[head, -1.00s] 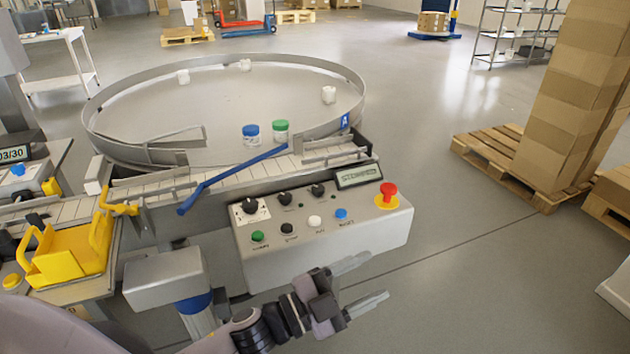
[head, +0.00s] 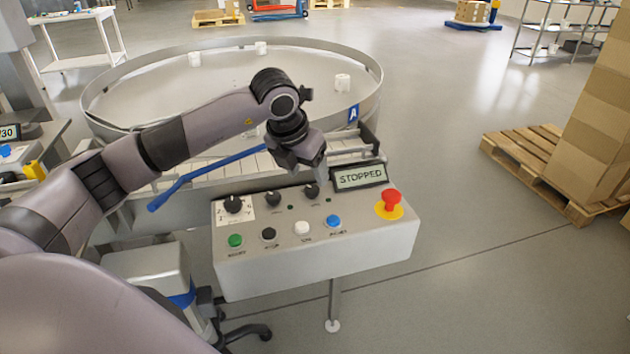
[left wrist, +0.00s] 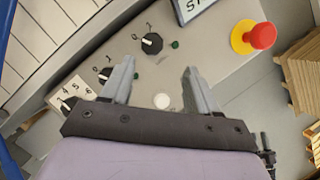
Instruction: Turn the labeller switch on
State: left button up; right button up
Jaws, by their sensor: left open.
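The grey control panel (head: 340,245) has two black rotary switches marked 0 and 1; their name labels are too small to read. The right one (head: 311,191) also shows in the left wrist view (left wrist: 152,43), just ahead of the fingertips. The left one (head: 273,199) is partly behind a finger in the left wrist view (left wrist: 103,76). I cannot tell which is the labeller switch, or their settings. My left gripper (head: 317,168) is open and empty above the right switch, its fingers (left wrist: 159,67) apart. My right gripper is out of view.
A numbered dial (head: 233,204) sits left of the switches. Green, black, white and blue buttons line the panel front. A red emergency stop (head: 391,200) is at the right. The display (head: 359,177) reads STOPPED. A blue bar (head: 200,178) crosses the conveyor behind.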

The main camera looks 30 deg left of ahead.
aim_at(311, 188)
pick_arm(q)
jog(key=shift+w+a+f, duration=0.2)
jog(key=shift+w+a, duration=0.15)
jog(key=shift+a, duration=0.2)
jog(key=p+x, duration=0.1)
jog(key=x, duration=0.5)
jog(key=c, duration=1)
